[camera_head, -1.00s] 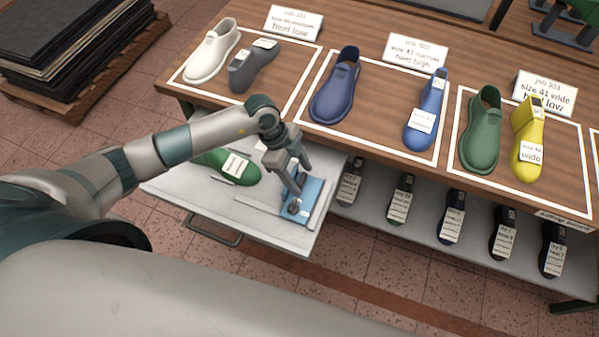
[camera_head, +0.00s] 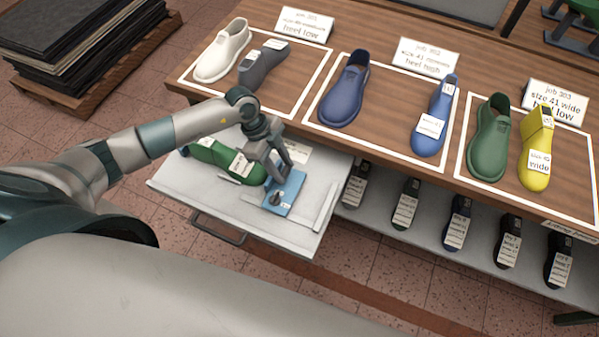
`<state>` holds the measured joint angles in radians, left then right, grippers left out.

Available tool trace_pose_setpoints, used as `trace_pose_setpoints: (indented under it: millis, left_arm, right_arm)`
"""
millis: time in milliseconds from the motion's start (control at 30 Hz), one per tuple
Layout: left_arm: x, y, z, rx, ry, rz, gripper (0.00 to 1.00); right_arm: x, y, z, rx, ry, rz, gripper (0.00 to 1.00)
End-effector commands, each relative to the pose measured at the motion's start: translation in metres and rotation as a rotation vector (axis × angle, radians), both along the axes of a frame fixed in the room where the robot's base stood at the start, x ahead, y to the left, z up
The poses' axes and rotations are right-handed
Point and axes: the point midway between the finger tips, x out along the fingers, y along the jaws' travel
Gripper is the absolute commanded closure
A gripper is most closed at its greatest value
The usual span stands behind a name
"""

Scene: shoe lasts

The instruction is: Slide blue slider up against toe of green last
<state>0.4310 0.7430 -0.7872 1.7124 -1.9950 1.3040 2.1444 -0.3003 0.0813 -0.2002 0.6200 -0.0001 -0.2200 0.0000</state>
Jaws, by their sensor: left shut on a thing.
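The blue slider (camera_head: 288,196) is a flat blue plate with a dark knob (camera_head: 275,198), on the pulled-out pale drawer tray (camera_head: 315,238). The green last (camera_head: 212,155) lies on the tray left of the slider, with a white label on it and its toe pointing right. Only a small gap, if any, shows between the toe and the slider; I cannot tell whether they touch. My left gripper (camera_head: 274,188) points down at the slider and is shut on its knob, partly hiding the slider's left side. My right gripper is not in view.
A wooden table (camera_head: 395,165) above holds several shoes and lasts in white-outlined bays with job cards. A lower shelf (camera_head: 430,225) holds several dark labelled lasts right of the tray. Raised rails stand on the tray. Dark sheets (camera_head: 70,45) are stacked on a pallet at far left.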

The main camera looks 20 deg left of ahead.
Motion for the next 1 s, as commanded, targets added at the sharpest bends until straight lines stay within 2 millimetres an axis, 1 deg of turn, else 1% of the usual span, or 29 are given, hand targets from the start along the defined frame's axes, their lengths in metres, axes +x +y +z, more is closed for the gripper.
trace_pose_setpoints:
  millis: [33,100,367,400,433,467,833,1000]
  left_arm:
    - [0.000,0.009,0.000,0.002,0.001,0.004,1.00]
    - [0.001,0.014,0.000,0.001,0.000,0.002,1.00]
    - [0.001,0.014,0.000,0.001,-0.002,0.001,1.00]
    - [0.001,0.014,0.001,0.000,-0.002,0.001,0.55]
    - [0.001,0.014,0.001,0.000,-0.002,0.001,0.48]
    - [0.001,0.014,0.001,0.000,-0.002,0.001,0.44]
    - [0.001,0.013,0.001,-0.001,-0.001,0.000,0.44]
    - [0.001,0.017,0.010,-0.002,-0.003,0.000,0.44]
  right_arm:
    - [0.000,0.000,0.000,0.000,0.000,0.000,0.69]
    - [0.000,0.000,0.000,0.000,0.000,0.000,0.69]
    - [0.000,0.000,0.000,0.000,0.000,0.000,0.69]
    - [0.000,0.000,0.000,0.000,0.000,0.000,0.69]
    - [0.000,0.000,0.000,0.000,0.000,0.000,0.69]
    - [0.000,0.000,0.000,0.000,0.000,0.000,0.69]
    - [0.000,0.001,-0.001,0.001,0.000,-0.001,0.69]
    - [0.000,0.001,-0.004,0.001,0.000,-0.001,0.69]
